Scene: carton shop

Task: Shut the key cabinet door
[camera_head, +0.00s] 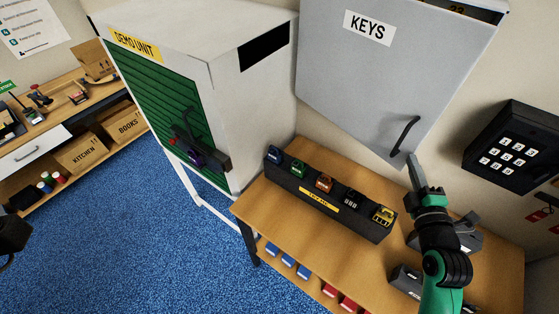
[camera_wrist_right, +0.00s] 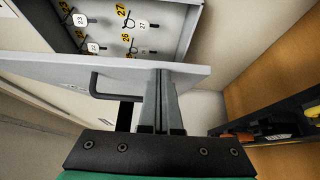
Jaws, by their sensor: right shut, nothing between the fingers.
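The grey key cabinet door (camera_head: 375,75), labelled KEYS, stands ajar in the head view, with a dark strip of the cabinet inside (camera_head: 462,10) showing at its top right. In the right wrist view the door (camera_wrist_right: 60,68) is seen nearly edge-on, with hooks and numbered key tags (camera_wrist_right: 128,38) behind it. A black bar handle (camera_head: 405,135) is on the door's front. My right gripper (camera_head: 411,160) is shut and empty at the door's lower right corner, close to the handle. In the wrist view its fingertips (camera_wrist_right: 160,78) are at the door; contact is unclear. My left gripper is not identifiable.
A wooden bench (camera_head: 275,215) below carries a black box with several coloured padlocks (camera_head: 325,190). A black keypad (camera_head: 512,145) is on the wall at right. A white demo unit (camera_head: 250,110) with a green shutter stands left of the door. A dark shape is cut off at the left edge.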

